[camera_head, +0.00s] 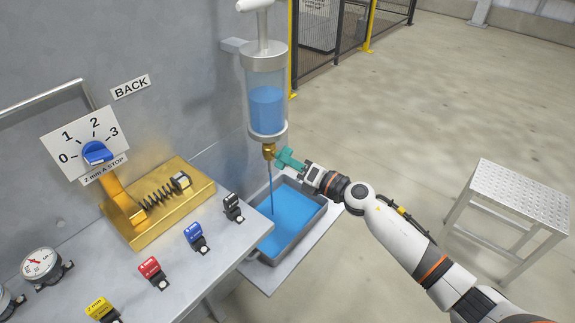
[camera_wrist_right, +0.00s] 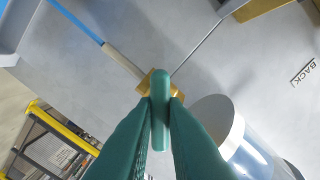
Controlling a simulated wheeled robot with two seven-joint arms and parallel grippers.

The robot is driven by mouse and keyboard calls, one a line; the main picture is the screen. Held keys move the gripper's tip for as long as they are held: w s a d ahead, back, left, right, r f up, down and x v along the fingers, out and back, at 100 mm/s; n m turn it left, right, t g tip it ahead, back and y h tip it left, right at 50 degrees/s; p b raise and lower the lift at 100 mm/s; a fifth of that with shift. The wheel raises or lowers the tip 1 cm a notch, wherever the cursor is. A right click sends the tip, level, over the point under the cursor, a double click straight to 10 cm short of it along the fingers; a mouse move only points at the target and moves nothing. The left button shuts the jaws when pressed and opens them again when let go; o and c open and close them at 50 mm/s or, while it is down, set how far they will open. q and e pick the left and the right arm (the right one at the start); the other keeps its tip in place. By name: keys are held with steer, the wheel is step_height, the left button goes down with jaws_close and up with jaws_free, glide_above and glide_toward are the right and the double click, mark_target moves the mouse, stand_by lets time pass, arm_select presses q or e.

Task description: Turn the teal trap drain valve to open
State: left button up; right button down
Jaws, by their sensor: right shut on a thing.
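The teal trap drain valve handle (camera_head: 288,160) sits on a brass valve body (camera_head: 269,150) under a clear cylindrical trap (camera_head: 267,92) partly filled with blue liquid. A thin blue stream runs from the valve down into a grey tray (camera_head: 262,258) that holds blue liquid. My right gripper (camera_head: 304,169) reaches in from the right and is shut on the handle. The right wrist view shows the teal handle (camera_wrist_right: 160,112) between the two teal fingers, in front of the brass body (camera_wrist_right: 147,83). My left gripper is not in view.
A grey bench (camera_head: 185,280) at left carries a brass spring fixture (camera_head: 155,225), coloured tags and gauges. A dial (camera_head: 97,152) with a blue knob is above it. A metal step stool (camera_head: 520,195) stands at right. The floor between is clear.

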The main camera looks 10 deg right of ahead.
steer(key=shift+n, duration=0.5)
steer(key=shift+f+n+b, duration=0.1)
steer(key=shift+n+b, duration=0.95)
steer(key=shift+n, duration=1.25)
steer(key=n+b, duration=0.1)
steer(key=n, duration=0.3)
steer(key=shift+b, duration=0.4)
steer(key=c, duration=1.3)
jaws_free()
